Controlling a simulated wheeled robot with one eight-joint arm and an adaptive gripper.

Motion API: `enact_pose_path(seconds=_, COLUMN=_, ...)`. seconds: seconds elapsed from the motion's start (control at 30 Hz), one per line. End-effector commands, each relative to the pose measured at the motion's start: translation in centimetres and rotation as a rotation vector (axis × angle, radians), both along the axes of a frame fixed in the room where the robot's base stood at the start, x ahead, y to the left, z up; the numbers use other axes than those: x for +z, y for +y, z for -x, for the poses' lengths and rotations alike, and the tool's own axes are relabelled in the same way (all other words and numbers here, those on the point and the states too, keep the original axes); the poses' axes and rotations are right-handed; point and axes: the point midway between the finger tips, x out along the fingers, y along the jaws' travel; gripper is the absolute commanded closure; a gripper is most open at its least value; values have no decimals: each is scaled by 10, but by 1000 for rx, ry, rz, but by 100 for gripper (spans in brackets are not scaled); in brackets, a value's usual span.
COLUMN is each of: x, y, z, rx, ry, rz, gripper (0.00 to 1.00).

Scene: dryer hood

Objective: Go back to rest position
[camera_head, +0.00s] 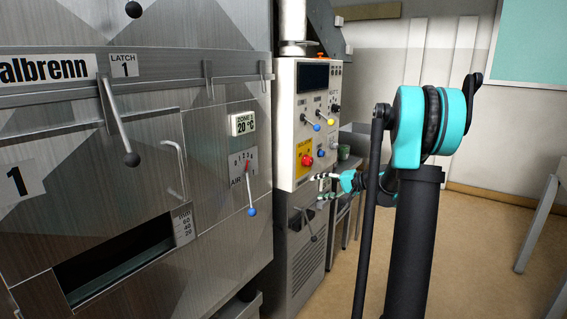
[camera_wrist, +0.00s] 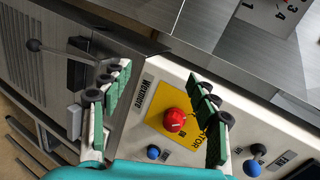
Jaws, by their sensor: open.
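The same red knob (camera_head: 306,161) shows in the head view just above and left of my gripper. I cannot tell the exact gap to the panel.
The metal dryer hood (camera_head: 220,95) fills the left, with a black-ended latch lever (camera_head: 118,125) and a blue-ended air lever (camera_head: 250,190) sticking out. A grey cabinet (camera_head: 305,255) is under the panel. A table (camera_head: 540,225) stands right; open floor (camera_head: 480,270) lies between.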

Motion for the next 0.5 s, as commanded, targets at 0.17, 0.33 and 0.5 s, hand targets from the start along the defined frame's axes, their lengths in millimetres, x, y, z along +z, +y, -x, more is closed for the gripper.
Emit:
enact_pose_path(seconds=0.17, x=-27, y=29, z=76, rx=41, ry=50, rz=218, gripper=40)
enact_pose_path(seconds=0.33, x=-56, y=38, z=150, rx=77, ry=84, rz=430, gripper=40)
enact_pose_path(seconds=0.5, x=-87, y=33, z=224, rx=113, ry=102, rz=645, gripper=40)
